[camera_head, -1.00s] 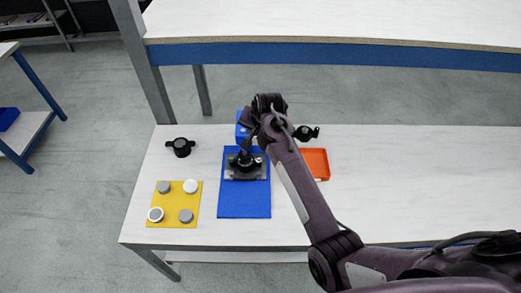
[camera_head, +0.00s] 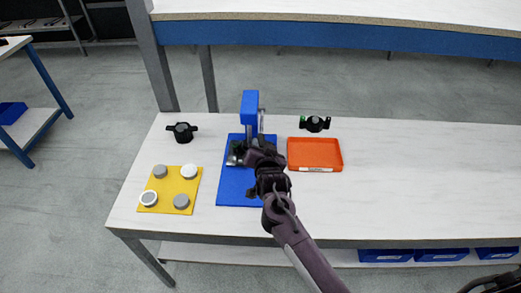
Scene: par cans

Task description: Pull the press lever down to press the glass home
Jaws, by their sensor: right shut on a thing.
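The press has a blue head (camera_head: 250,106) and stands at the back of a blue mat (camera_head: 234,190). A thin grey bar (camera_head: 261,120), which looks like the press lever, runs down along the head's right side to my right gripper (camera_head: 256,146). The gripper is shut at the bar's lower end; its fingers and the grip point are mostly hidden by my wrist. A black and grey part (camera_head: 235,153) shows at the press base, left of the gripper. I cannot make out the glass there. My left gripper is not in view.
A yellow mat (camera_head: 170,187) with several round grey and white pieces lies at left. A black can (camera_head: 182,132) stands behind it. An orange tray (camera_head: 315,154) and another black can (camera_head: 315,123) are right of the press. The table's right side is clear.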

